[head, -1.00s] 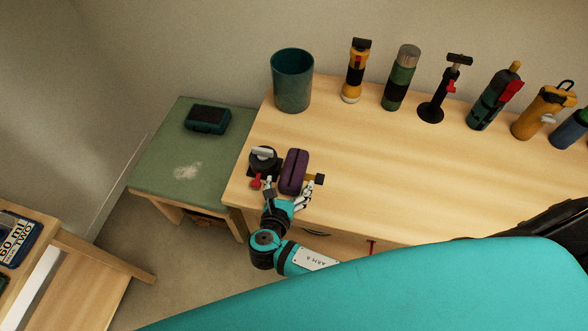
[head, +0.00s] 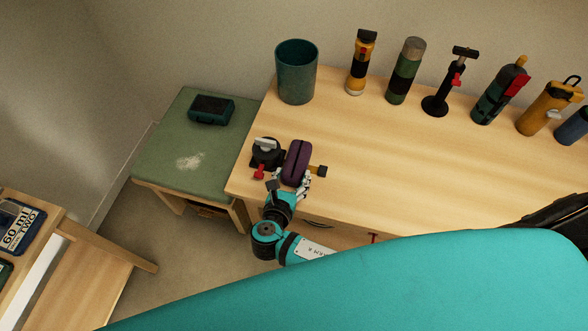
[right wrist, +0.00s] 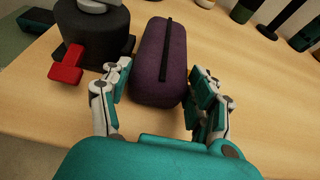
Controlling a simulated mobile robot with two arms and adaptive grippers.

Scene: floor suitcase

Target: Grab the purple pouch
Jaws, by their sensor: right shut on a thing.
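The purple pouch (head: 297,160), a rounded block with a dark zip line along its top, is at the front left of the wooden table. My right gripper (head: 289,185) reaches it from the front edge. In the right wrist view the pouch (right wrist: 160,50) lies lengthwise between the two fingers (right wrist: 160,82), which are shut on its near end. I cannot tell whether it is clear of the tabletop. My left gripper is not in view.
A black round device (head: 267,152) with a red lever stands close left of the pouch. A yellow-and-black piece (head: 318,171) pokes out at its right. A teal cup (head: 296,72) and several tools line the back. The table's middle is clear.

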